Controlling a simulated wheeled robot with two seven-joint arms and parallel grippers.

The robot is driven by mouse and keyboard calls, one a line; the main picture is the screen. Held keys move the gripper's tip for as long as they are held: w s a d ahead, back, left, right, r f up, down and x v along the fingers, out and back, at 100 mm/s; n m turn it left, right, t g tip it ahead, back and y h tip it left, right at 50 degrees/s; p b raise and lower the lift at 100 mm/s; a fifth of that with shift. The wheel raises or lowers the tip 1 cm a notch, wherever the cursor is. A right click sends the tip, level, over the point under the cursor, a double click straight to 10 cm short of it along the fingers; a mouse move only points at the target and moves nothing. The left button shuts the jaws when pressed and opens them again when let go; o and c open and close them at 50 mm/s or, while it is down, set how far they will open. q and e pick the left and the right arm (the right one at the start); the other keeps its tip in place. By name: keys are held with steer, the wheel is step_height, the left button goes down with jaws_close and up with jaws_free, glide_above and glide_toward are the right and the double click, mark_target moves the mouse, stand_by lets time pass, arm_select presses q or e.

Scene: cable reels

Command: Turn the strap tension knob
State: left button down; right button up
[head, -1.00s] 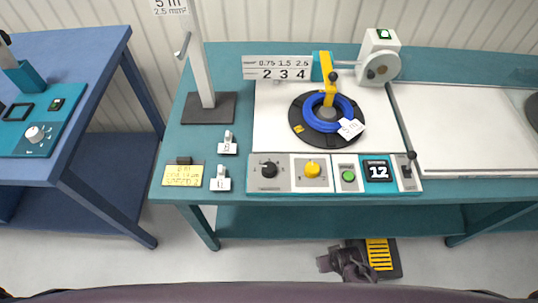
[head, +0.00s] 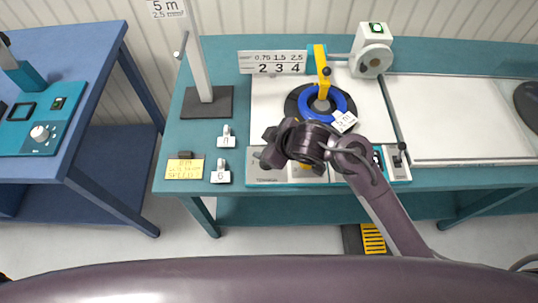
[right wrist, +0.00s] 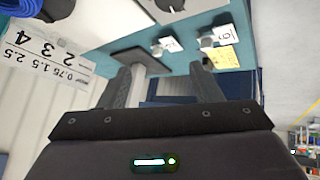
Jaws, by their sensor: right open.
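No readable label marks the strap tension knob, so I cannot tell which knob it is. A white knob (head: 40,132) sits on the teal panel (head: 62,128) on the blue table at the left. The winding machine's front panel (head: 265,177) has a black and a yellow knob; the black one is now hidden behind my right gripper and the yellow one is mostly covered. My right gripper (head: 268,147) is over this panel, open and apart from the white knob. In the right wrist view its two fingers (right wrist: 166,85) are spread with nothing between them. My left gripper is not in view.
A blue cable coil (head: 310,103) lies on the black reel under the yellow arm (head: 321,66). A grey post (head: 199,70), two small tagged weights (head: 221,174) and a yellow note (head: 185,169) stand or lie left of the machine. A gap separates the two tables.

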steer(key=shift+w+d+f+n+g, duration=0.1)
steer(key=shift+w+f+n+g, duration=0.15)
steer(key=shift+f+n+g, duration=1.15)
steer(key=shift+w+a+f+n+g, duration=0.1)
steer(key=shift+w+f+n+g, duration=0.4)
steer(key=shift+f, duration=1.6)
steer(key=shift+w+d+f+n+g, duration=0.1)
steer(key=shift+f+n+g, duration=1.05)
steer(key=shift+f, duration=0.6)
steer(key=shift+c, duration=0.4)
